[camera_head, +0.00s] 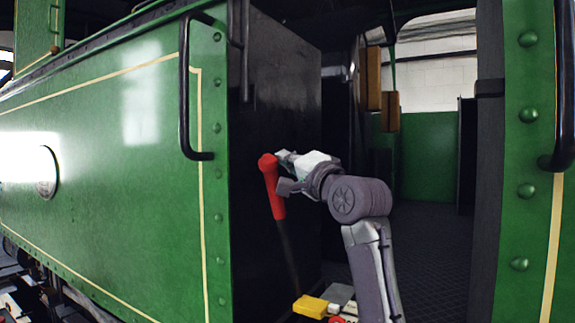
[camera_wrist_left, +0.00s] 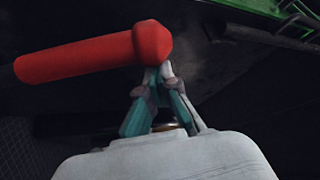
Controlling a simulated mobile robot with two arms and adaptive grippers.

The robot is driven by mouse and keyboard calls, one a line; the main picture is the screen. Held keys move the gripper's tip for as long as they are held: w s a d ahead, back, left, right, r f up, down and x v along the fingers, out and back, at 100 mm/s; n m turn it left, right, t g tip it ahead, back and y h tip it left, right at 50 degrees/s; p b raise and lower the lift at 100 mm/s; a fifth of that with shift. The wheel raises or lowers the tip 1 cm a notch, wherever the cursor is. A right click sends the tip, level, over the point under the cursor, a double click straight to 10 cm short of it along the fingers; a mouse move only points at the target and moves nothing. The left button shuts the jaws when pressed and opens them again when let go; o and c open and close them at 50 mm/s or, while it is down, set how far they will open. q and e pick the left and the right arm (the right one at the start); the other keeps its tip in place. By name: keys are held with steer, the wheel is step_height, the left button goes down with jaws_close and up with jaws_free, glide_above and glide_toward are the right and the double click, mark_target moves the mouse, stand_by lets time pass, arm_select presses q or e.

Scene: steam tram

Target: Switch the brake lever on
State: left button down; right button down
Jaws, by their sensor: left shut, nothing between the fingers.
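The brake lever has a red handle (camera_head: 272,186) on a dark rod. It leans slightly, with its top to the left, in front of the black panel inside the cab doorway. My left gripper (camera_head: 284,156) is at the right of the handle's top end. In the left wrist view the red handle (camera_wrist_left: 90,56) lies across the upper left, and the tips of my left gripper (camera_wrist_left: 158,70) are closed together at its knobbed end. The fingers hold nothing; whether they touch the handle I cannot tell. My right gripper is not in view.
The green tram side (camera_head: 110,170) with a black grab rail (camera_head: 186,90) stands left of the doorway. A green riveted post (camera_head: 522,170) stands at the right. A yellow block (camera_head: 310,306) shows low beside my arm. Dark cab floor (camera_head: 432,250) lies open behind.

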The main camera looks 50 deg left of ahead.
arm_select(q)
steer(key=v, duration=1.2)
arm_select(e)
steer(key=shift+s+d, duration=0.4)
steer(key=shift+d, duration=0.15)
